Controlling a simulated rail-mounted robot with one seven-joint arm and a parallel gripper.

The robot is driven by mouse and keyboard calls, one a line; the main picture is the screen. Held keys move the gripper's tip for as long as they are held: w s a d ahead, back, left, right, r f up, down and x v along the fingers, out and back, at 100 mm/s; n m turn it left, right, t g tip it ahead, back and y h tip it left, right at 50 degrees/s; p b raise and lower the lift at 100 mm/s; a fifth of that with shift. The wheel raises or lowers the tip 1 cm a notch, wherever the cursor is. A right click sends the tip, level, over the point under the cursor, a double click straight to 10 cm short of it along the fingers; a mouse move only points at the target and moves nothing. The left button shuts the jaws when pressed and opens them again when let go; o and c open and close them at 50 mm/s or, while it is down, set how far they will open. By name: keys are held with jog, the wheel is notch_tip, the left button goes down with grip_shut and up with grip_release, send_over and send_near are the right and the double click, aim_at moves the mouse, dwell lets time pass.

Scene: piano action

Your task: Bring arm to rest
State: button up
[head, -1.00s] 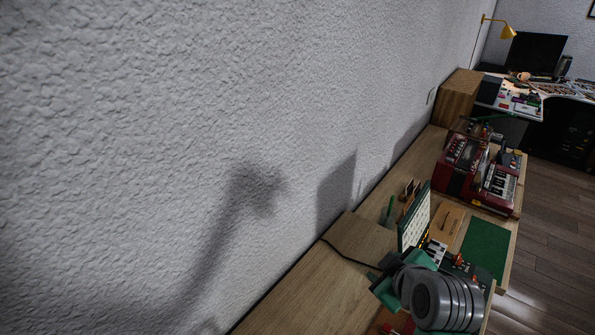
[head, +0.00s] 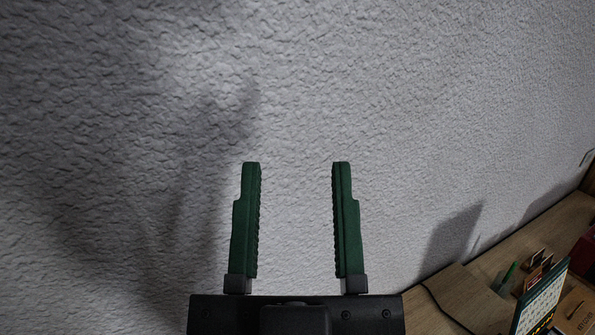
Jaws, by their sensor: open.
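My gripper (head: 297,168) is at the bottom middle of the head view, its two green fingers pointing up in the picture. The fingers are well apart and nothing is between them. Behind them is only the textured pale wall. The gripper's dark body shows along the lower edge; the rest of my arm is out of the picture.
The wooden bench (head: 448,298) runs along the wall at lower right. On it are a calendar-like board (head: 541,305), a green pen-like item (head: 507,276) and a small wooden rack (head: 536,270). A red object (head: 586,250) is cut off at the right edge.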

notch_tip(320, 180, up, 21)
jog(key=p, duration=2)
jog(key=shift+a, duration=0.1)
